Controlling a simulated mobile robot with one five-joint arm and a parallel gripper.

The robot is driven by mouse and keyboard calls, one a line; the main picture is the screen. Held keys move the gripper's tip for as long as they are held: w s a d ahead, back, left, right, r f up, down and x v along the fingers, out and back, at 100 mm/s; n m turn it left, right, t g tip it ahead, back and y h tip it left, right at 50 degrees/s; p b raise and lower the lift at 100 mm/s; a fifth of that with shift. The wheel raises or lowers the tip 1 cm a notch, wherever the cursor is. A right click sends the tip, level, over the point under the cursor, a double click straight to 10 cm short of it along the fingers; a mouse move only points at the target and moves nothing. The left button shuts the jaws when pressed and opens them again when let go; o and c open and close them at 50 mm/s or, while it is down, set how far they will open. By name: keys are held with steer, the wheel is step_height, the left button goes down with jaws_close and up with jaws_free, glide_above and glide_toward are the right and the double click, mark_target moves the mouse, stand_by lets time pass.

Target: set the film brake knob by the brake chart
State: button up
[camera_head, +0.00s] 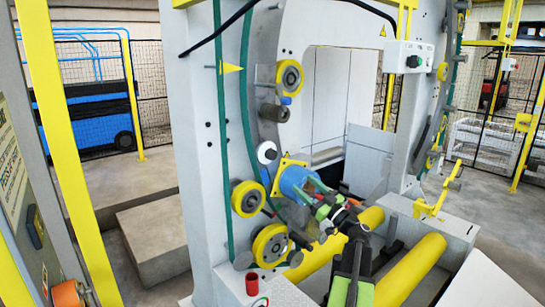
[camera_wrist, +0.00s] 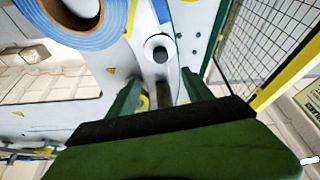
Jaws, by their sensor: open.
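My gripper (camera_head: 308,192) is in front of the wrapping machine's ring, close to the blue film roll (camera_head: 294,178). In the wrist view my gripper (camera_wrist: 161,82) is open, with its two dark green fingers apart. The blue film roll (camera_wrist: 84,22) shows at the upper left there, beside the fingers. A white roller with a dark centre (camera_wrist: 158,47) lies beyond the fingertips. Grey parts show between the fingers, and I cannot tell whether they include the brake knob. No readable brake chart shows in either view.
The machine's upright ring (camera_head: 195,130) carries several yellow-rimmed rollers (camera_head: 270,245). Two yellow rollers (camera_head: 412,270) lie below on the right. A yellow post (camera_head: 62,150) and a panel with writing (camera_head: 15,155) stand at the left.

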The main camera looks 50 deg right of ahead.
mark_target(274, 157)
steer(key=p+x, duration=0.6)
steer(key=x, duration=1.1)
steer(key=shift+w+a, duration=0.1)
steer(key=shift+w, duration=0.15)
steer(key=shift+c, duration=0.5)
